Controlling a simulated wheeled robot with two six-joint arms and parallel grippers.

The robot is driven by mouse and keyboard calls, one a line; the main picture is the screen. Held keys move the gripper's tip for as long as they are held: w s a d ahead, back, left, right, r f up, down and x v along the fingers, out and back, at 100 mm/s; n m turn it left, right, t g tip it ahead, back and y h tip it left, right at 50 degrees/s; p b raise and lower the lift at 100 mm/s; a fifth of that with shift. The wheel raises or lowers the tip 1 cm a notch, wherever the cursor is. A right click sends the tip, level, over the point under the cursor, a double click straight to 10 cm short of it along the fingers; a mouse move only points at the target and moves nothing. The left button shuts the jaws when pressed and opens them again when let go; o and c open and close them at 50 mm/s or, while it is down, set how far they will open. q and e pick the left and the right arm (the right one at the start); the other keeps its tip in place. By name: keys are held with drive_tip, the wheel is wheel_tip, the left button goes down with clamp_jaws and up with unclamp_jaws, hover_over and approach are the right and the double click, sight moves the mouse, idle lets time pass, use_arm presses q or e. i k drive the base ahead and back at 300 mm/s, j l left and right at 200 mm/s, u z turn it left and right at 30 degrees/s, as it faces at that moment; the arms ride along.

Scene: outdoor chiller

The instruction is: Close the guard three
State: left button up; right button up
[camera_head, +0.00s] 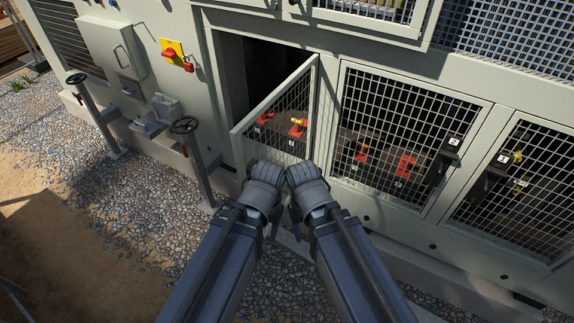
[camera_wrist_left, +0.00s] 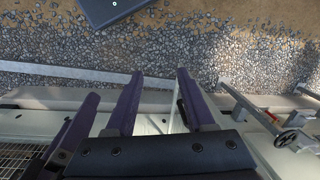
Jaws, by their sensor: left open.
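Guard three is the hinged mesh door (camera_head: 278,113) in the head view, swung outward from a dark opening in the chiller wall. Its mesh and pale frame show red and yellow parts behind. My left gripper (camera_head: 272,226) is low in front of the door's lower edge; the wrist hides most of its fingers. I cannot tell whether either gripper touches the door.
Guard two (camera_head: 402,133) and guard one (camera_head: 515,185) sit shut to the right, with dark latches. Two posts with handwheels (camera_head: 185,126) and a red-yellow switch (camera_head: 176,55) are at the left. Gravel (camera_head: 70,170) lies along the base ledge.

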sight(243, 171)
drive_tip(key=k+l, duration=0.1)
drive_tip(key=l, duration=0.3)
drive_tip(key=k+l+u, duration=0.1)
drive_tip(key=l, duration=0.3)
drive_tip(key=k+l+u, duration=0.1)
drive_tip(key=l, duration=0.25)
drive_tip(key=k+l, duration=0.1)
drive_tip(key=l, duration=0.3)
